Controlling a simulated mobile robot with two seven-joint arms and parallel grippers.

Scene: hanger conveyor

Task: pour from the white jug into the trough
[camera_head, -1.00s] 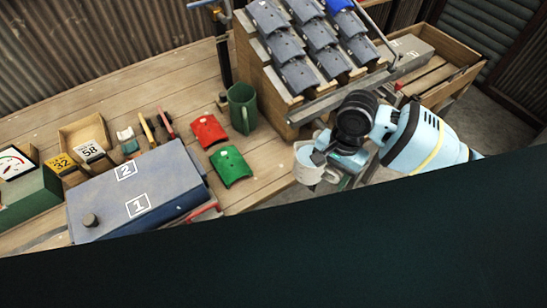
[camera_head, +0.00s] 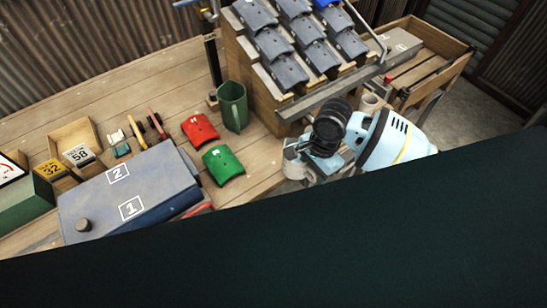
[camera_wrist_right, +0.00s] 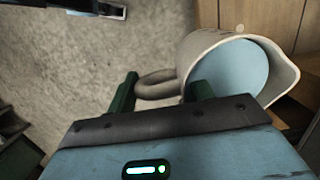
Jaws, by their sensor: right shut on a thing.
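The white jug (camera_wrist_right: 205,60) shows in the right wrist view, with pale blue liquid inside near its rim. My right gripper (camera_wrist_right: 163,90) is shut on the jug's handle, with one dark finger on each side of it. In the head view the jug (camera_head: 297,170) is beside the bench's right front edge, partly hidden by my right gripper (camera_head: 313,153). The trough, a grey gutter (camera_head: 330,91), runs along the lower edge of the tiled rack, above and behind the jug. My left gripper is not in view.
Red (camera_head: 199,130) and green (camera_head: 223,165) curved tiles lie on the bench. A blue-grey box (camera_head: 130,190) is at left.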

